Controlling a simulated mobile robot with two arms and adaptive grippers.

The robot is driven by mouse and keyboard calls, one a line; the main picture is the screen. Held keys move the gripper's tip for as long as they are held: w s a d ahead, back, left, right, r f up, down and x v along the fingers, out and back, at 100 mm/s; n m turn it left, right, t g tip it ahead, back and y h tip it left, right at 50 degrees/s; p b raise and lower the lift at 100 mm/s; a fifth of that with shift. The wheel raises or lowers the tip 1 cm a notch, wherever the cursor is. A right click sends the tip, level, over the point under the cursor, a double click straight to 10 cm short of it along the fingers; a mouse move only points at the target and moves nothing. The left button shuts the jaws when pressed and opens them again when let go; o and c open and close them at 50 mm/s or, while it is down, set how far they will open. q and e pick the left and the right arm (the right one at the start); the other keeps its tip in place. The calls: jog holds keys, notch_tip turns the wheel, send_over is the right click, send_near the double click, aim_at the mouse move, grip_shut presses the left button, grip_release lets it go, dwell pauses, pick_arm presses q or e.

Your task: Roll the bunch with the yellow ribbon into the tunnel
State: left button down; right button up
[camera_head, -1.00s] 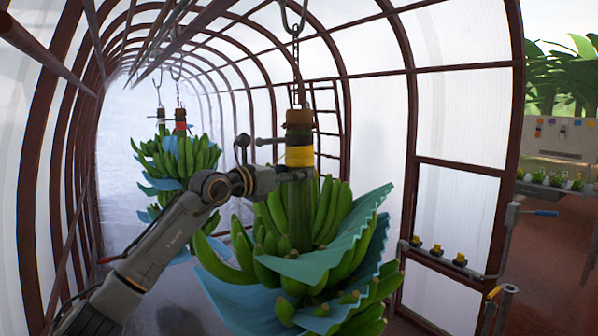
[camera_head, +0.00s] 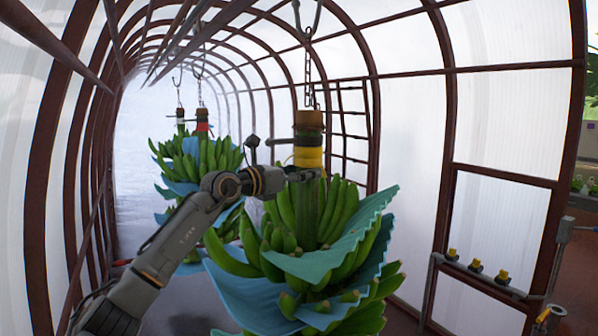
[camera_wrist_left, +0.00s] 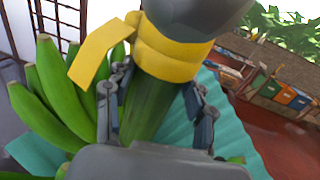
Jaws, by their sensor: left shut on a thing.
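The bunch with the yellow ribbon (camera_head: 309,157) hangs upright from a chain and hook, with green bananas and blue sheets (camera_head: 330,262) between its tiers. My left gripper (camera_head: 308,174) is shut on its stem just below the ribbon. In the left wrist view the two fingers (camera_wrist_left: 158,105) stand on either side of the green stem (camera_wrist_left: 146,112), and the ribbon (camera_wrist_left: 165,50) is wrapped above them with a loose end to the left. My right gripper is not in view.
The arched tunnel (camera_head: 447,100) with brown ribs and pale walls surrounds the bunch. Other bunches (camera_head: 196,160) hang deeper inside, one with a red ribbon (camera_head: 202,127). A rail with yellow-topped items (camera_head: 476,266) runs along the right wall.

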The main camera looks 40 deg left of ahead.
pick_arm(q)
jog(key=shift+s+d, duration=0.1)
jog(key=shift+d, duration=0.05)
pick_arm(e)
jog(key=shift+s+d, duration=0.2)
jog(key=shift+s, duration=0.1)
pick_arm(q)
jog(key=c, duration=0.7)
grip_release()
jog(key=shift+o, duration=1)
jog(key=shift+w, duration=0.25)
jog(key=shift+w+a+f, duration=0.1)
jog(key=shift+a+f, duration=0.05)
jog(key=shift+a, duration=0.2)
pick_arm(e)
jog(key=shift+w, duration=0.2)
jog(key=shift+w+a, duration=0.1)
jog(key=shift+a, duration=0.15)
pick_arm(q)
jog(key=v, duration=0.6)
jog(key=shift+s+a, duration=0.1)
jog(key=shift+s, duration=0.65)
